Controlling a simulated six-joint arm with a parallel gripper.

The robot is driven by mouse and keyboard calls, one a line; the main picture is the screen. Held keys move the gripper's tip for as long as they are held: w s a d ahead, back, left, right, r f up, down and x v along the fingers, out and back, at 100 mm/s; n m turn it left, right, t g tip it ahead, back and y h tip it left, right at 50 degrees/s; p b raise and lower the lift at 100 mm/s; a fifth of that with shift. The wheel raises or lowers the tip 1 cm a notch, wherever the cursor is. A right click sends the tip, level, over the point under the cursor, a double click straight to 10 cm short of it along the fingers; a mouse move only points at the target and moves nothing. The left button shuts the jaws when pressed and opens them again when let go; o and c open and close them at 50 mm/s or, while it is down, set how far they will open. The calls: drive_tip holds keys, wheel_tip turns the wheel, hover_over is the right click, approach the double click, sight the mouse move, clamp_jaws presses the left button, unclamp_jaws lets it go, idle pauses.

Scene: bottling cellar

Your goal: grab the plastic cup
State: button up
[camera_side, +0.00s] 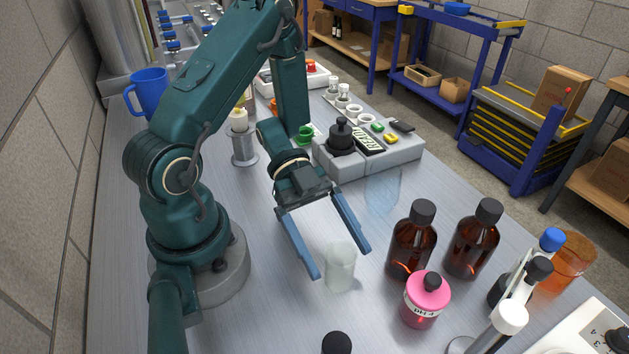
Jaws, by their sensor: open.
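A frosted, translucent plastic cup (341,272) stands upright on the metal bench in the side view. My gripper (340,263) is open, its two blue fingers pointing down toward the cup. In the picture the fingertips lie on either side of the cup's upper part, with gaps to it. I cannot tell from this one view whether they are level with the cup or above it. Nothing is held. A clear, faintly blue cup (382,192) stands farther back, and an orange see-through cup (567,262) stands at the right.
Two brown bottles (410,246) (471,243) and a pink bottle (424,302) stand close right of the cup. A grey console (374,158) lies behind. A black cap (337,343) shows at the front edge. The bench (275,310) left of the cup is clear.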

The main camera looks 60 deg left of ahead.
drive_tip(key=shift+d+f, duration=0.15)
drive_tip(key=shift+d, duration=0.1)
clamp_jaws()
